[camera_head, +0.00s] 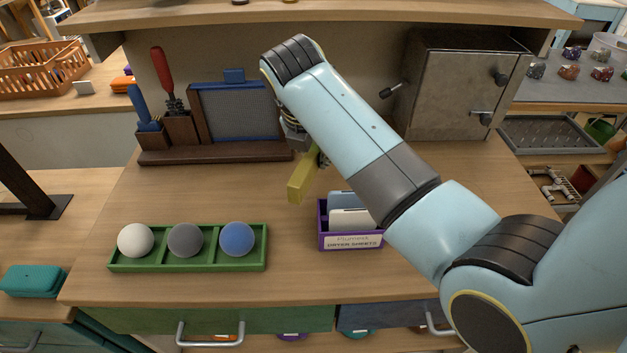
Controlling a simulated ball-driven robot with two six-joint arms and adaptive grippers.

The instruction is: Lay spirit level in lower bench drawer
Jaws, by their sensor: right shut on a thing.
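A yellow bar, which looks like the spirit level (302,179), is held above the bench top in the middle, its near end tilted toward the front. My right gripper (320,158) is shut on it; the fingers are mostly hidden behind my own arm. My left gripper is not in view. At the bench's front edge are a green drawer front (265,320) with a metal handle and a blue drawer front (390,316), partly covered by my arm. I cannot tell from here which is the lower bench drawer.
A green tray (190,266) with three balls and a purple dryer-sheets box (352,241) stand near the front. A wooden tool rack (215,152) and grey metal cabinet (460,90) stand behind. The bench between tray and rack is clear.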

